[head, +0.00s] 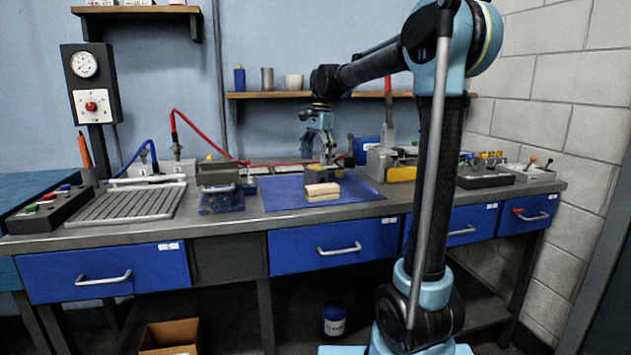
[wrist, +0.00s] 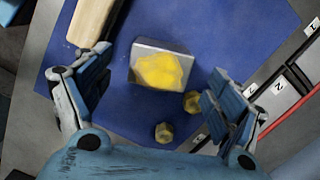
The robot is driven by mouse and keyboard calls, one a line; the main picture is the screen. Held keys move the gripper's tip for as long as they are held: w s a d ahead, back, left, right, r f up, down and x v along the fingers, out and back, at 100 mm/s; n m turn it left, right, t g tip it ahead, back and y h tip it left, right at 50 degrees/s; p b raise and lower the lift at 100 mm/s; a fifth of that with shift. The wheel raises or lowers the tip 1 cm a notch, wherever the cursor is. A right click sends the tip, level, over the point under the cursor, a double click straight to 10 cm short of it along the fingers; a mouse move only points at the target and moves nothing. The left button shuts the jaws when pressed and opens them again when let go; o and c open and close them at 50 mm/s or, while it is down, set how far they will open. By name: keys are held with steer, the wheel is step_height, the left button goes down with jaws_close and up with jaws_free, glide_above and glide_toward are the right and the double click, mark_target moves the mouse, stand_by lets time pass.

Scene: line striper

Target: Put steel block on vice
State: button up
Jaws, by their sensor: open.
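The steel block (wrist: 138,72), a grey block with a worn yellow patch on its top, lies on the blue mat (wrist: 215,30) in the wrist view. My gripper (wrist: 160,80) is open above it, one finger on each side, with gaps showing between the fingers and the block. What looks like the vice (head: 218,178), a grey body on a blue base, stands left of the mat on the bench.
Pale wooden blocks (head: 322,191) are stacked at the front of the mat; one shows in the wrist view (wrist: 95,20). Brass nuts (wrist: 164,132) lie near the right finger. A slotted plate (head: 128,203) is left of the vice. A grey-and-yellow machine (head: 390,165) stands right.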

mark_target(316, 167)
steer(key=shift+f, duration=2.85)
steer(key=shift+a, duration=0.1)
steer(key=c, duration=1.7)
